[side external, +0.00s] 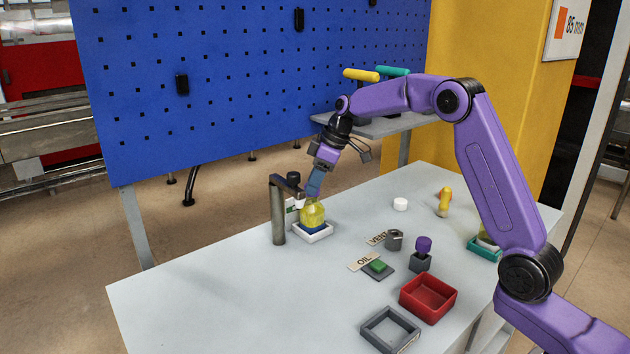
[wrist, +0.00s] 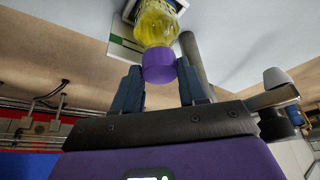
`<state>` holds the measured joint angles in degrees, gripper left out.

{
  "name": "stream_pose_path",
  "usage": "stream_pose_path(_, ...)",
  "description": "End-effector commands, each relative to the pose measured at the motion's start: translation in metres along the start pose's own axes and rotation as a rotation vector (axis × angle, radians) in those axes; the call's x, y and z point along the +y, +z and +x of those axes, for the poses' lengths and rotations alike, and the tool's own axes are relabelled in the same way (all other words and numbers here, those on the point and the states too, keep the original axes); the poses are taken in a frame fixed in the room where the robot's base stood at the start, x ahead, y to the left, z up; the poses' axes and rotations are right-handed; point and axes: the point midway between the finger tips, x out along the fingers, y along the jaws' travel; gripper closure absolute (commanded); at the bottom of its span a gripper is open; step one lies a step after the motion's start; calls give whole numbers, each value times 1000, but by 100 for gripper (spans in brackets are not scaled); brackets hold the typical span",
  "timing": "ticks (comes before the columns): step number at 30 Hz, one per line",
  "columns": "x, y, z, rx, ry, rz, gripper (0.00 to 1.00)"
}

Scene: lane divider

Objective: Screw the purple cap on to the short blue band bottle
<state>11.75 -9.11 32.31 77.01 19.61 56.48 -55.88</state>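The bottle (side external: 312,213) holds yellow liquid, has a blue band low down and stands upright in a white square holder (side external: 326,233). In the wrist view, its yellow body (wrist: 157,24) is directly beyond the purple cap (wrist: 159,66). The cap is at the bottle's mouth; I cannot tell whether its thread is engaged. My gripper (side external: 311,194) is above the bottle, tilted, with its fingers hiding the cap in the side view. In the wrist view, the fingertips (wrist: 160,72) are at both sides of the cap and appear shut on it.
A dark post with an arm (side external: 278,212) stands close to the left of the bottle. A purple-topped grey block (side external: 421,258), a red bin (side external: 428,296), a grey tray (side external: 391,332), a green button (side external: 377,266) and a white cap (side external: 400,204) lie to the right. The front-left table is clear.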

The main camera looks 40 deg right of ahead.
Motion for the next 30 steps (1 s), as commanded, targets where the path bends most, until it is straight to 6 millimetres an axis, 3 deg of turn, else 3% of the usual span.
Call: stream_pose_path(30, -2, 0, 0, -1, 113, 274, 76)
